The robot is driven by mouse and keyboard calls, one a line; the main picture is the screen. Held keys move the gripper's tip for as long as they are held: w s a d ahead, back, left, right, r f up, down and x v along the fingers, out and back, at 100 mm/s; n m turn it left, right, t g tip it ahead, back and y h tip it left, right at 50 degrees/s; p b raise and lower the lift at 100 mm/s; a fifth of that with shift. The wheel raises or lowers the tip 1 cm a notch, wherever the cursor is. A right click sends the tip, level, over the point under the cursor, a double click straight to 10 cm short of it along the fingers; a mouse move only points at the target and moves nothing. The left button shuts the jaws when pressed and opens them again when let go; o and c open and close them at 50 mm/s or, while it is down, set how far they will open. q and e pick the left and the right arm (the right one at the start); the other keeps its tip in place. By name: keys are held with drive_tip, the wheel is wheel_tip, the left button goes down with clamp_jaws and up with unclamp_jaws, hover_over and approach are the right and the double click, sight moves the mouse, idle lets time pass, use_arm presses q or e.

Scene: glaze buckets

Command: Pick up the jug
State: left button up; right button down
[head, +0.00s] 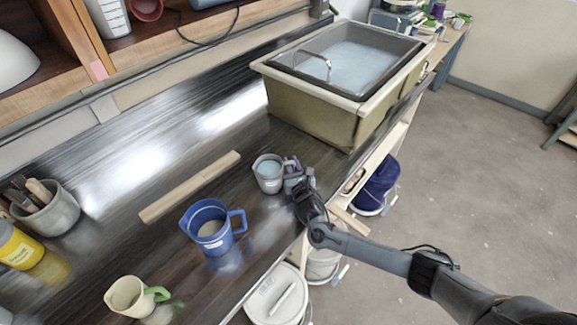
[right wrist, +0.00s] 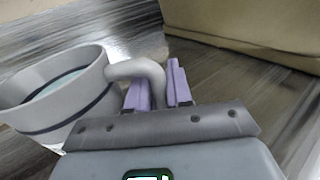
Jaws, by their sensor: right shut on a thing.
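A grey jug (head: 268,174) with pale blue liquid stands upright on the dark counter (head: 160,240), near its front edge; I cannot tell whether it is clear of the surface. My right gripper (head: 293,180) is at its handle side. In the right wrist view the two purple fingers (right wrist: 160,88) are shut around the jug's grey handle (right wrist: 148,70), and the jug's body (right wrist: 60,100) is to the left. A blue jug (head: 208,232) and a cream jug with a green handle (head: 128,297) stand farther left and nearer. My left gripper is not in view.
A large beige basin (head: 310,105) with liquid stands behind the grey jug. A wooden strip (head: 190,187) lies to the left. A pot of tools (head: 50,215) and a yellow container (head: 18,250) are at far left. Buckets (head: 376,185) are below the counter edge.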

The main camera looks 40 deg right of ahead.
drive_tip(key=shift+r, duration=0.15)
drive_tip(key=shift+s+d+r, duration=0.1)
drive_tip(key=shift+s+r, duration=0.05)
drive_tip(key=shift+r, duration=0.45)
drive_tip(key=s+d+r+p, duration=0.2)
drive_tip(key=s+r+p, duration=0.1)
drive_tip(key=s+r, duration=0.6)
drive_tip(key=shift+s+d+r, duration=0.2)
drive_tip(key=shift+s+d, duration=0.15)
drive_tip(key=shift+s, duration=0.55)
drive_tip(key=shift+s, duration=0.1)
idle(0.4)
idle(0.7)
drive_tip(key=shift+r, duration=0.1)
idle(0.4)
